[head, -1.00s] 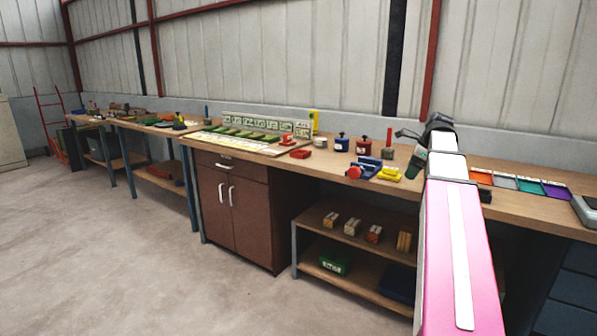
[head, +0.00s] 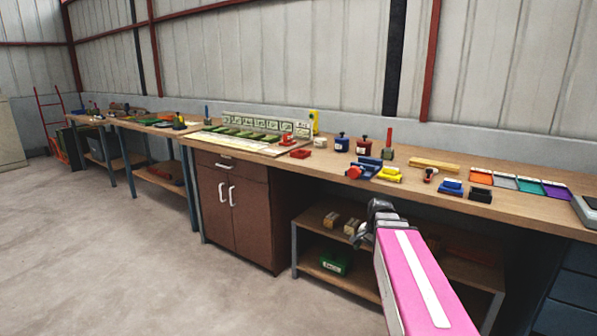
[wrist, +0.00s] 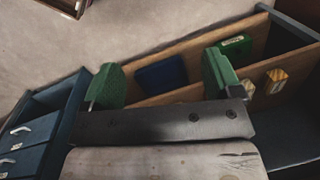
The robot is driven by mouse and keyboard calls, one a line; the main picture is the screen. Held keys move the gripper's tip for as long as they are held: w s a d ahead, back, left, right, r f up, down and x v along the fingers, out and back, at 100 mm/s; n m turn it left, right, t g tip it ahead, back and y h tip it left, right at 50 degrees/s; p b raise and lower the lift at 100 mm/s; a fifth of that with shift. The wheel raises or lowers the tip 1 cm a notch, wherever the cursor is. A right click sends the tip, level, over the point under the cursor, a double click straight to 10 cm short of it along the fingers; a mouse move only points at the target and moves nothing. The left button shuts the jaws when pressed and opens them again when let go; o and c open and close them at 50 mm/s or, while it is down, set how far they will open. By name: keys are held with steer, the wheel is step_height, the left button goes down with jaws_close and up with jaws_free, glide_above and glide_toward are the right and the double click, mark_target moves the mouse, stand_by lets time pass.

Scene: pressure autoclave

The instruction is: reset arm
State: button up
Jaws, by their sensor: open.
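My gripper (wrist: 158,82) is open and empty in the wrist view, its two green fingers apart with nothing between them but the shelf behind. In the head view my pink arm reaches up from the lower right, and its dark end (head: 366,232) is in front of the workbench, lower than the bench top and before the shelf opening. The fingers are too small to make out there.
The wooden workbench (head: 440,176) carries red, blue and yellow items and coloured trays (head: 505,183). Its lower shelves hold wooden blocks and a green box (head: 333,263), also in the wrist view (wrist: 236,44). Open floor (head: 100,230) lies left.

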steer(key=s+a+f+n+h, duration=0.1)
steer(key=s+a+f+n, duration=0.5)
steer(key=f, duration=0.5)
steer(key=s+n, duration=0.2)
steer(key=s, duration=0.1)
steer(key=shift+n+g, duration=0.3)
steer(key=shift+n, duration=0.1)
steer(key=shift+s, duration=0.1)
